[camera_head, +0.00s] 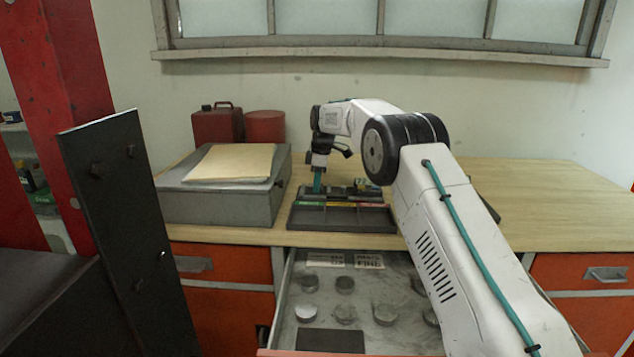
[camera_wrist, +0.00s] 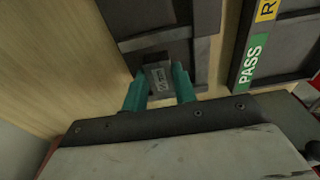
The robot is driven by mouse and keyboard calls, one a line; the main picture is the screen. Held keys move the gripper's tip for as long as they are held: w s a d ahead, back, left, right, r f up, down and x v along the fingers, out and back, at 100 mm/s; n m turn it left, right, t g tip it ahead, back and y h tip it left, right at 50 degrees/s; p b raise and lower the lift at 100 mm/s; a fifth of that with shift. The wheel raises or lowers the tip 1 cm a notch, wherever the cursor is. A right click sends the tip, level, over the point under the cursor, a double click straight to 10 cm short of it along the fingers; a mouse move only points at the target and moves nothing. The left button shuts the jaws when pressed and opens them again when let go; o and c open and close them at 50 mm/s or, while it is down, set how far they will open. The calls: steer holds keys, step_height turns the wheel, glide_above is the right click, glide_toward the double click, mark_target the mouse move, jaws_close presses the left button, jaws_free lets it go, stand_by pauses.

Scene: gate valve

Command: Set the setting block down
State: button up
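The setting block (camera_wrist: 159,79) is a small grey block with a marked face, seen in the wrist view between the two teal fingertips of my gripper (camera_wrist: 160,84). My gripper appears shut on it. In the head view my gripper (camera_head: 317,184) points down at the left back part of a dark tray (camera_head: 342,217) on the workbench. The block itself is too small to make out there. In the wrist view the block overlaps a dark compartment (camera_wrist: 165,15); I cannot tell whether it touches its floor.
A grey case (camera_head: 220,205) with a folder (camera_head: 231,163) stands left of the tray. Red containers (camera_head: 219,124) stand behind. An open drawer (camera_head: 340,275) with several metal discs lies below the tray. The bench (camera_head: 545,205) is clear at right. A PASS label (camera_wrist: 250,60) marks a nearby compartment.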

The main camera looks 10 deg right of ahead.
mark_target(322, 185)
steer(key=o, duration=0.4)
steer(key=r, duration=0.4)
steer(key=d+r, duration=0.1)
steer(key=r, duration=0.7)
steer(key=shift+s+d+r, duration=0.15)
steer(key=shift+s+d, duration=0.05)
steer(key=shift+s, duration=0.05)
steer(key=s+r+m, duration=0.4)
steer(key=s+r, duration=0.7)
steer(key=s, duration=0.3)
steer(key=s+r+m, duration=0.3)
steer(key=s+m, duration=0.1)
steer(key=s, duration=1.3)
steer(key=s+f+m, duration=0.2)
steer(key=s+f, duration=0.3)
steer(key=s, duration=0.5)
steer(key=s+d+f+m+h, duration=0.1)
steer(key=s+f, duration=0.4)
steer(key=s, duration=0.5)
steer(key=s+f+m+t, duration=0.1)
steer(key=s+f+m, duration=0.2)
steer(key=s, duration=0.7)
steer(key=shift+s+d+f, duration=0.2)
steer(key=shift+f, duration=0.5)
steer(key=shift+s+d+f, duration=0.15)
steer(key=shift+s+f, duration=0.05)
steer(key=shift+f, duration=0.45)
